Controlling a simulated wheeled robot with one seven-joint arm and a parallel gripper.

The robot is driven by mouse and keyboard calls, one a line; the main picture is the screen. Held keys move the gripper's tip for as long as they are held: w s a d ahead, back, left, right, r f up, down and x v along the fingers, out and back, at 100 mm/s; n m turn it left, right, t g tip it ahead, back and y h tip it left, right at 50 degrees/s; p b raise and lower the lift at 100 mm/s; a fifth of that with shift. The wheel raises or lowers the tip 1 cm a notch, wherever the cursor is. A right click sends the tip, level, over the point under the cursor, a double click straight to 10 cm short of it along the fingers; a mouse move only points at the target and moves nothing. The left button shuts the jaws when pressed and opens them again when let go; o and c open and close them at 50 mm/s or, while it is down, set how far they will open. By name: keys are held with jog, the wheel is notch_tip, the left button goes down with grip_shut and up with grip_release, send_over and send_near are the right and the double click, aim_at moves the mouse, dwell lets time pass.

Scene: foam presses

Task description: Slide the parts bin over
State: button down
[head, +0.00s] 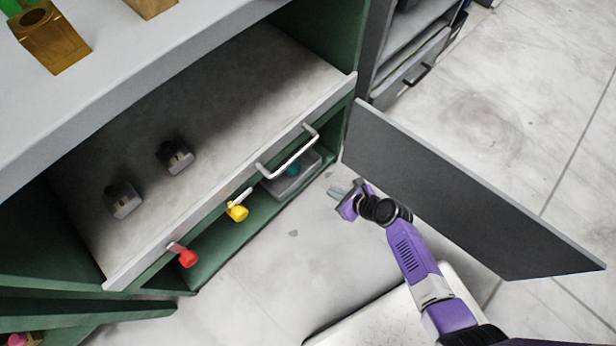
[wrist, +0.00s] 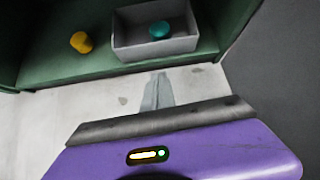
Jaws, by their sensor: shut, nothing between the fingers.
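The parts bin is a small open grey box (head: 291,188) on the green floor of the cabinet's lower compartment, at its right end. A teal object lies inside it. In the wrist view the bin (wrist: 157,50) is just beyond my fingertips, with its front wall facing me. My gripper (head: 336,194) is outside the compartment, in front of the bin and apart from it. Its fingers (wrist: 157,90) are shut and empty, pointing at the bin. In the head view the drawer front and its handle partly hide the bin.
A yellow object (wrist: 81,42) lies left of the bin on the compartment floor. A red object (head: 185,257) shows farther left. A drawer (head: 230,190) with a handle (head: 290,155) juts out above. A dark open door (head: 460,190) stands right of my arm. Bare floor lies in front.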

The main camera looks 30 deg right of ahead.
jog(key=b, duration=0.8)
send_near(303, 178)
jog(key=shift+m, duration=0.4)
jog(key=x, duration=0.5)
jog(key=shift+s+f, duration=0.15)
jog(key=shift+f, duration=0.1)
jog(key=shift+w+a+r, duration=0.1)
jog(key=shift+w, duration=0.3)
jog(key=shift+w, duration=0.1)
